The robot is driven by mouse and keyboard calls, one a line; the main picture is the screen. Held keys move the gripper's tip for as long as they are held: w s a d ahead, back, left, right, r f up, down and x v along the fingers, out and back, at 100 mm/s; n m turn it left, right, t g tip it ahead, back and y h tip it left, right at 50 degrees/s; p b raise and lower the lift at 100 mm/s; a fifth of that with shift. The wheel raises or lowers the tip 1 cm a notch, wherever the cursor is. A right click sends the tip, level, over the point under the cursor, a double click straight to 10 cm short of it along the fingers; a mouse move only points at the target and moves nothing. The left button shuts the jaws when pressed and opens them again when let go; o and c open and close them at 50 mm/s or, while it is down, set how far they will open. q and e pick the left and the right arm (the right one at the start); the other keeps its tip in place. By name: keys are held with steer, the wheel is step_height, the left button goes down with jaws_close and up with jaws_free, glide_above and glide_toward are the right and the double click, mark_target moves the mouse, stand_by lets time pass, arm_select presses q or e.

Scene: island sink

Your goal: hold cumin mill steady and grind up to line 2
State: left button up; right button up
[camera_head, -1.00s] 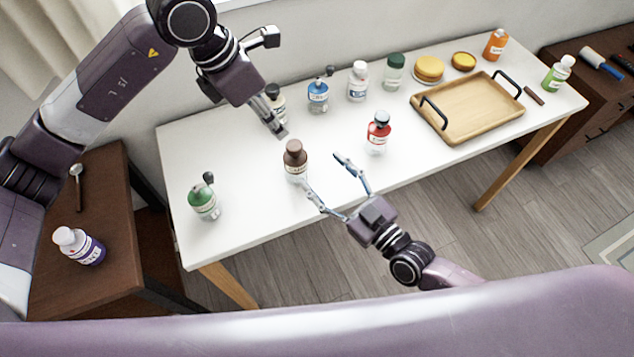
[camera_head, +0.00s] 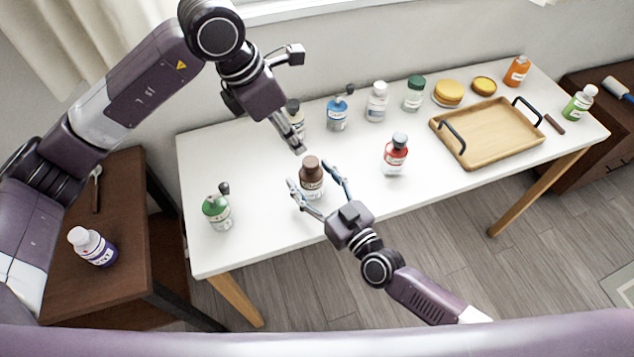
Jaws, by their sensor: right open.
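A brown-capped bottle (camera_head: 312,182), which looks like the cumin mill, stands upright near the table's front edge; its label is too small to read. My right gripper (camera_head: 308,174) is open, with one finger on each side of this bottle. I cannot tell whether the fingers touch it. My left gripper (camera_head: 300,148) points down just behind and above the brown cap, apart from it in the picture. Its fingers look close together, and I cannot tell whether they are shut. Any line 2 mark is not visible.
A green bottle (camera_head: 217,212) stands left and a red bottle (camera_head: 395,157) right. Behind are a dark-capped bottle (camera_head: 293,112), blue bottle (camera_head: 337,116), white bottle (camera_head: 377,103) and green-capped jar (camera_head: 413,95). A wooden tray (camera_head: 490,130) lies right. The white table (camera_head: 262,235) is bare at front left.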

steer(key=c, duration=1.4)
steer(key=shift+o, duration=0.2)
